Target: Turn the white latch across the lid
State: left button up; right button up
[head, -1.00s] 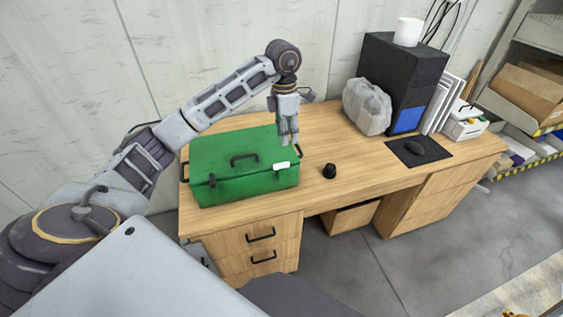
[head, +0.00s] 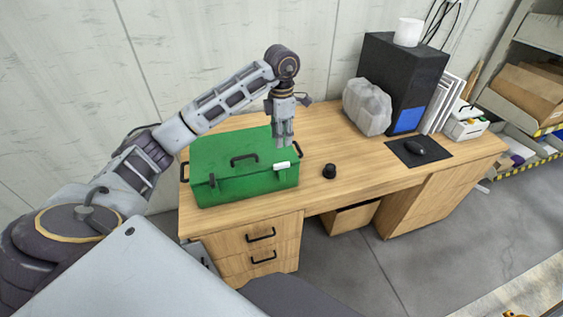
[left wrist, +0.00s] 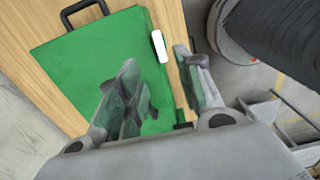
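A green box (head: 225,165) with a closed lid sits on the left part of the wooden desk. The white latch (head: 282,166) is a short bar at the lid's front right edge; it also shows in the left wrist view (left wrist: 159,46). My left gripper (head: 284,145) points down just above and behind the latch, and I see no contact. In the left wrist view its two fingers (left wrist: 160,85) are apart with nothing between them, and the latch shows beyond the gap. My right gripper is not in view.

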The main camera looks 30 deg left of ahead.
aim_at(281, 164)
pick_arm(q)
jog(key=shift+f+p, duration=0.3)
jog(key=shift+f, duration=5.5)
jog(key=shift+c, duration=0.4)
